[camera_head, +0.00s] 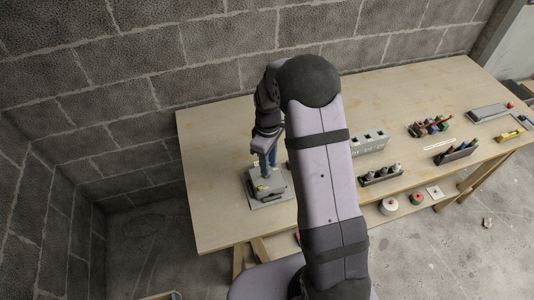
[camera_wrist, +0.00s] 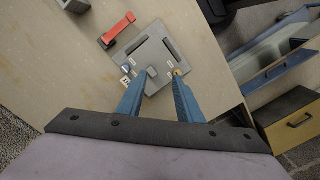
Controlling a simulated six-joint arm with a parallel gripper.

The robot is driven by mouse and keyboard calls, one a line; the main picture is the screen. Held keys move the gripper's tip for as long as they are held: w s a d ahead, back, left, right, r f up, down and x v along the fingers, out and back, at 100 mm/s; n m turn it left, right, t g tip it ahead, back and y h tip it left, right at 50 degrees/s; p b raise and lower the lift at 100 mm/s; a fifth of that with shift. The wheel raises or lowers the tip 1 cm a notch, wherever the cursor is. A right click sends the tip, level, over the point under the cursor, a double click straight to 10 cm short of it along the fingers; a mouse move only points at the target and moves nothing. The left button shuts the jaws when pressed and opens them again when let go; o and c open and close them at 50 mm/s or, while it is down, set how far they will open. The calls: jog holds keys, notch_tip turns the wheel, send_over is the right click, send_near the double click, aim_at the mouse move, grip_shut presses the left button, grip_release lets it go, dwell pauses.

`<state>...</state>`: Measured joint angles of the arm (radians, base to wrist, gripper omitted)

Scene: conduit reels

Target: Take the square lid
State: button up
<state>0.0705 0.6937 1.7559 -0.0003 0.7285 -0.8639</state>
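A grey, roughly square plate (camera_wrist: 168,48) lies on the wooden table, with a small yellow knob at its right edge and small fittings at its left. It also shows in the head view (camera_head: 277,188) near the table's left end. I cannot tell whether this plate is the square lid or a base bearing it. My gripper (camera_wrist: 158,82) points down at the plate, its blue fingers apart with nothing clearly held. In the head view my gripper (camera_head: 267,165) is just above the plate; contact is unclear.
A red-handled item (camera_wrist: 117,30) lies beside the plate. A grey block with sockets (camera_head: 370,140), a rack of grey cylinders (camera_head: 381,175) and racks of coloured pieces (camera_head: 430,127) stand farther right. Reels (camera_head: 389,205) sit below. My arm hides part of the table.

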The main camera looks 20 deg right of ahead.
jog(key=shift+w+r+n, duration=0.25)
jog(key=shift+w+n, duration=0.2)
jog(key=shift+n, duration=0.15)
jog(key=shift+w+r+n, duration=0.2)
jog(key=shift+w+n, duration=0.2)
jog(key=shift+n, duration=0.2)
jog(key=n, duration=0.3)
jog(key=shift+n, duration=0.3)
jog(key=n, duration=0.3)
jog(key=shift+f, duration=0.1)
jog(key=shift+f+b, duration=3.25)
jog(key=shift+f, duration=1.15)
grip_shut()
jog(key=shift+r+p, duration=0.85)
jog(key=shift+r, duration=0.15)
